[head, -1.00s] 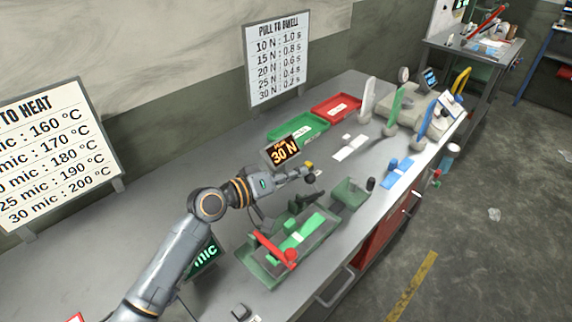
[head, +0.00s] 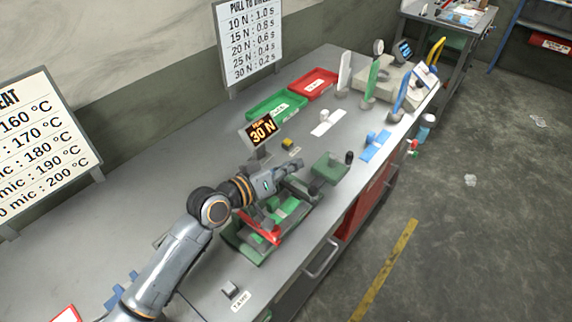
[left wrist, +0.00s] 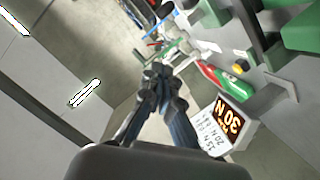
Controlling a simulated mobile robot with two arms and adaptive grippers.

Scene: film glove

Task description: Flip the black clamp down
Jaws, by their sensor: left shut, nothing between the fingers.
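My left gripper (head: 289,169) is shut and empty, low over the far side of the green fixture (head: 238,241). Its shut fingers also show in the left wrist view (left wrist: 160,75). A dark clamp-like part (head: 303,190) lies just beside and below the fingers, partly hidden by them; I cannot tell whether they touch it or how far it is tilted. A black upright knob (head: 348,157) stands by a green block (head: 329,169) to the right. A red clamp arm (head: 258,227) lies across the fixture's near part. My right gripper is out of view.
The 30 N display (head: 262,131) stands behind my gripper with a small yellow block (head: 287,143) beside it. Green (head: 277,105) and red (head: 318,83) trays lie farther back.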

